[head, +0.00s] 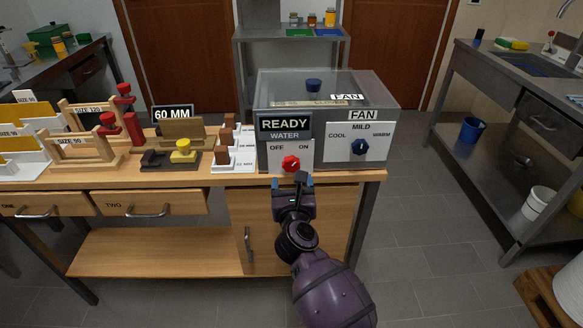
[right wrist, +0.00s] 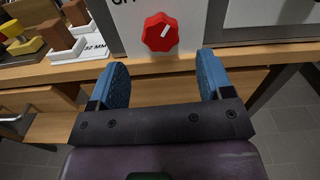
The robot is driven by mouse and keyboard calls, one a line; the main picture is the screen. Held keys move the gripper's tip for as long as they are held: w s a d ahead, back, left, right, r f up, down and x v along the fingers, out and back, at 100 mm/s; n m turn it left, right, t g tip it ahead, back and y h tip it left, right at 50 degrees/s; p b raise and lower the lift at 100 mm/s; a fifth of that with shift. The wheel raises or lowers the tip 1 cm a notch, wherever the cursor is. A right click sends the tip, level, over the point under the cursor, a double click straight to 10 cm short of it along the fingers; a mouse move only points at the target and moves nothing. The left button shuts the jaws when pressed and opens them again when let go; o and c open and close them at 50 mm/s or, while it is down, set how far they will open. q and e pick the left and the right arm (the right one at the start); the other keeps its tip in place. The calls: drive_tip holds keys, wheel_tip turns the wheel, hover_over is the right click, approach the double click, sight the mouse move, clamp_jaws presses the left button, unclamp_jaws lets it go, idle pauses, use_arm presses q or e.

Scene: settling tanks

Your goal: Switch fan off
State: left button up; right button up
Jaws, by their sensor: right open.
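A white panel labelled FAN with COOL, MILD and WARM carries a dark blue knob (head: 359,147) on the tank front. A second FAN label lies on the tank top near another dark blue knob (head: 313,85). A red knob (head: 291,163) sits on the WATER panel between OFF and ON; in the right wrist view the red knob (right wrist: 160,32) has a white mark tilted up and right. My right gripper (head: 292,181) is open and empty just in front of and below the red knob, apart from it. Its blue fingers (right wrist: 162,80) are spread. My left gripper is not in view.
The grey tank box (head: 390,95) stands at the right end of a wooden bench (head: 215,180). A steel sink counter (head: 500,75) is at right. The floor between is clear.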

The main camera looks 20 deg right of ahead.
sight(291, 166)
drive_tip(key=x, duration=0.5)
drive_tip(key=shift+w+d+b, duration=0.25)
drive_tip(key=shift+w+b, duration=0.1)
drive_tip(key=shift+w, duration=0.35)
drive_tip(key=c, duration=0.9)
